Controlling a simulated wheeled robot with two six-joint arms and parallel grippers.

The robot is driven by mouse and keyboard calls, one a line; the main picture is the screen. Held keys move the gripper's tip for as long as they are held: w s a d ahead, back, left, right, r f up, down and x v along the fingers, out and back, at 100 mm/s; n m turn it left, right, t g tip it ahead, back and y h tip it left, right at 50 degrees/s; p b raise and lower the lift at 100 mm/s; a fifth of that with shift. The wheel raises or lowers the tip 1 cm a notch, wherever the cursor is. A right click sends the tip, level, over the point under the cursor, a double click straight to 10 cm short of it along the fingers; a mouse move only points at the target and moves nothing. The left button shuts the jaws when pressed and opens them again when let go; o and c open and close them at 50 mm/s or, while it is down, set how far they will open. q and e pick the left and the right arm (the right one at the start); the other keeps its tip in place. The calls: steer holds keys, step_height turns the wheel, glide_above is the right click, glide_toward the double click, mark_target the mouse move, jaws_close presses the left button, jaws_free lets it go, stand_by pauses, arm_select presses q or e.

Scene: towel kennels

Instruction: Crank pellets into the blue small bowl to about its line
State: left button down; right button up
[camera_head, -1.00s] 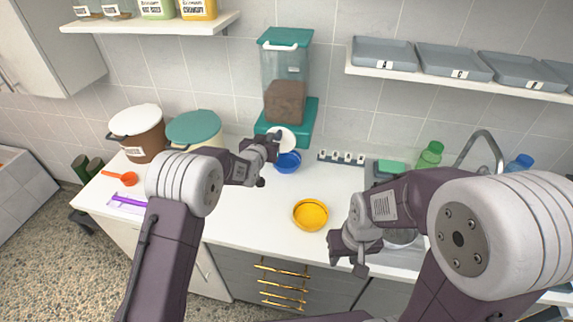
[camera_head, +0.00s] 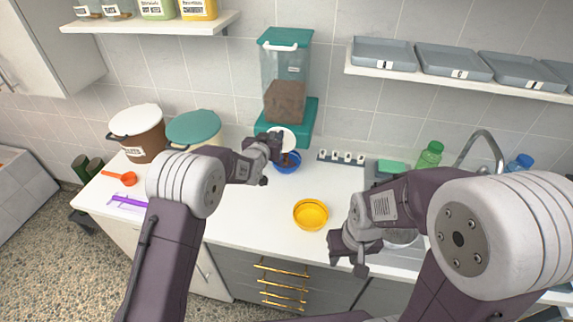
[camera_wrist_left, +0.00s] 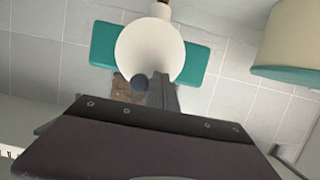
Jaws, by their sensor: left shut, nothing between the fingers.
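The teal dispenser (camera_head: 300,122) stands against the wall, its clear hopper partly filled with brown pellets (camera_head: 285,101). Its white round disc (camera_head: 285,137) faces forward and also shows in the left wrist view (camera_wrist_left: 150,48). The blue small bowl (camera_head: 288,168) sits below the disc. Brown pellets (camera_head: 291,158) show at the bowl, partly behind my gripper; its line cannot be made out.
A yellow bowl (camera_head: 310,214) sits mid-counter. A brown bin (camera_head: 140,140) and a teal-lidded bin (camera_head: 193,128) stand left of the dispenser. An orange scoop (camera_head: 128,178) lies at the left. A sink tap (camera_head: 485,145) and bottles are at the right.

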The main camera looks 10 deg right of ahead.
mark_target(281, 138)
arm_select(q)
steer(key=shift+d, duration=0.1)
steer(key=shift+s+d+r, duration=0.15)
steer(key=shift+d+r, duration=0.05)
steer(key=shift+d, duration=0.2)
steer(key=shift+d, duration=0.1)
steer(key=shift+s+d+r, duration=0.1)
steer(key=shift+s+d, duration=0.1)
steer(key=shift+d, duration=0.2)
steer(key=shift+d, duration=0.15)
steer(key=shift+s+d, duration=0.1)
steer(key=shift+d, duration=0.25)
steer(key=shift+d, duration=0.15)
steer(key=shift+s+d+f+b, duration=0.25)
steer(key=shift+d+b, duration=0.1)
steer(key=shift+d, duration=0.1)
